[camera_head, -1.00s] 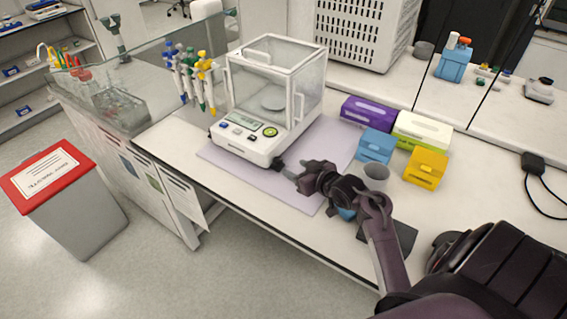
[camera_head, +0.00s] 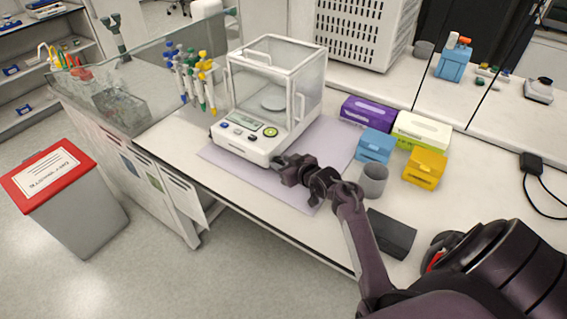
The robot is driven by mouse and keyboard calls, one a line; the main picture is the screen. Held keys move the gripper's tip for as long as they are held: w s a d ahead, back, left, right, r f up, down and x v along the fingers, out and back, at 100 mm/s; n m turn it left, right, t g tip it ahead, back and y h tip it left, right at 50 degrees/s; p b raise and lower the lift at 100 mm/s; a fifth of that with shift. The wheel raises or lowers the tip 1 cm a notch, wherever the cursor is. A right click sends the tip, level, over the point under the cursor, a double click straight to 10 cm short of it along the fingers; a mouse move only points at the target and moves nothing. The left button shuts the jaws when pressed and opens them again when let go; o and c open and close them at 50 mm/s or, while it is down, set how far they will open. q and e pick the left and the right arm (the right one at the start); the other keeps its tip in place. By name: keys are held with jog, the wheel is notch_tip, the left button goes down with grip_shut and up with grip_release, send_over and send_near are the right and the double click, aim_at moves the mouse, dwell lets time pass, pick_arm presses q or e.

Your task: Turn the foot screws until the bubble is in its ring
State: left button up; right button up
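The analytical balance (camera_head: 247,143) with a glass draft shield (camera_head: 277,85) stands on a lilac mat (camera_head: 222,158) on the bench. A round green-yellow spot (camera_head: 270,132), perhaps the bubble level, shows on its front panel right of the display; the bubble's place in it is too small to tell. My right gripper (camera_head: 279,163) is at the balance's front right lower corner, where a foot screw would sit. Its fingers are small and partly hidden against the balance, so I cannot tell whether they are open or touching. The foot screws are not clearly visible. My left gripper is not in view.
A grey cup (camera_head: 374,181), a dark box (camera_head: 391,234), a blue box (camera_head: 375,146), a yellow box (camera_head: 424,168) and a purple box (camera_head: 367,112) stand right of the mat. Pipettes (camera_head: 190,75) hang left of the balance. A red-lidded bin (camera_head: 47,175) stands on the floor.

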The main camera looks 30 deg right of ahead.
jog(key=c, duration=0.6)
jog(key=shift+a+m+h+p, duration=0.25)
jog(key=shift+m+h+p, duration=0.1)
jog(key=shift+m+h, duration=0.55)
jog(key=o, duration=1)
jog(key=shift+d+n, duration=0.15)
jog(key=shift+n, duration=0.15)
